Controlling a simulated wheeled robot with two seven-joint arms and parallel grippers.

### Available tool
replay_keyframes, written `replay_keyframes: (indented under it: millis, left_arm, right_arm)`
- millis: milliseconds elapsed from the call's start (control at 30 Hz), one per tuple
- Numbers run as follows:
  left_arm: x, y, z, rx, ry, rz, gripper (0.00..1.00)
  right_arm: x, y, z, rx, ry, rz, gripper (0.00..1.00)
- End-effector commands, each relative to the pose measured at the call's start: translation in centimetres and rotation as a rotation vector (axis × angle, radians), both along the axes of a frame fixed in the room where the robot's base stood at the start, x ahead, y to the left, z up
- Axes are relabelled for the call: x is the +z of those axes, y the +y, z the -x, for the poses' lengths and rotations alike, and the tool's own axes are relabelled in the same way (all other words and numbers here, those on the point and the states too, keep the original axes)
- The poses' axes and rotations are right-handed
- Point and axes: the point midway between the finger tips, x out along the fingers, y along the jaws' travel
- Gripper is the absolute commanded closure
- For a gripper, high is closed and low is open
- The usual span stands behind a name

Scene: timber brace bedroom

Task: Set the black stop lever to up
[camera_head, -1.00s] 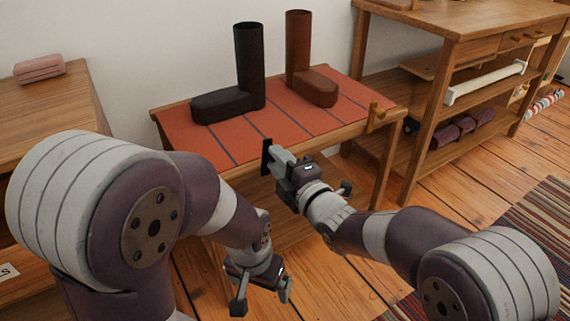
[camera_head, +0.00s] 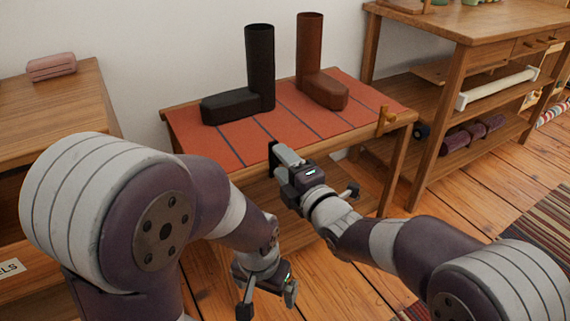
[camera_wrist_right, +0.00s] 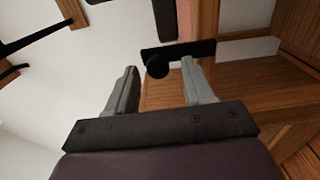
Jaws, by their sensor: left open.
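The black stop lever (camera_head: 272,158) is on the front edge of the red-topped bench (camera_head: 225,150), mostly behind my right gripper. In the right wrist view it is a dark plate with a round knob (camera_wrist_right: 157,65). My right gripper (camera_head: 281,152) is at the lever. Its two fingers (camera_wrist_right: 160,72) are apart, with the knob showing between their tips. Contact cannot be made out. Whether the lever is up or down is not clear from these views. My left gripper (camera_head: 267,300) is open and empty, low in front of the bench.
A black boot (camera_head: 260,70) and a brown boot (camera_head: 310,60) stand on the bench. A wooden peg (camera_head: 385,120) is at its right end. A wooden cabinet (camera_head: 60,110) is at left and a shelved workbench (camera_head: 470,25) at right. The floor between is open.

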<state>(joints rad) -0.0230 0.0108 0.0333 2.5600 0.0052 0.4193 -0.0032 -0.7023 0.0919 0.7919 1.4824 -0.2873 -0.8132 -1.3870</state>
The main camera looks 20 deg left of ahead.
Motion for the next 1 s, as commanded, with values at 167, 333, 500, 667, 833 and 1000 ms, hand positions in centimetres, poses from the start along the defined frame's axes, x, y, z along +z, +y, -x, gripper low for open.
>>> replay_keyframes:
  millis: [167, 333, 500, 667, 833, 1000]
  left_arm:
    - [0.0, 0.0, 0.0, 0.0, 0.0, 0.0, 0.0]
    - [0.9, 0.0, 0.0, 0.0, 0.0, 0.0, 0.0]
    - [3.3, 0.0, 0.0, 0.0, 0.0, 0.0, 0.0]
    - [5.0, 0.0, 0.0, 0.0, 0.0, 0.0, 0.0]
    - [5.7, 0.0, 0.0, 0.0, 0.0, 0.0, 0.0]
    - [5.7, 0.0, 0.0, 0.0, 0.0, 0.0, 0.0]
  right_arm:
    - [0.1, 0.0, 0.0, -0.001, -0.001, -0.002, 0.48]
    - [0.5, -1.0, 0.7, -0.002, 0.001, -0.001, 0.48]
    - [0.9, -4.4, 3.3, -0.003, 0.002, -0.001, 0.48]
    - [0.7, -7.7, 5.9, -0.002, 0.001, 0.0, 0.48]
    - [0.3, -9.7, 7.5, -0.002, 0.001, -0.001, 0.48]
    - [0.1, -10.1, 7.8, 0.0, -0.001, -0.002, 0.48]
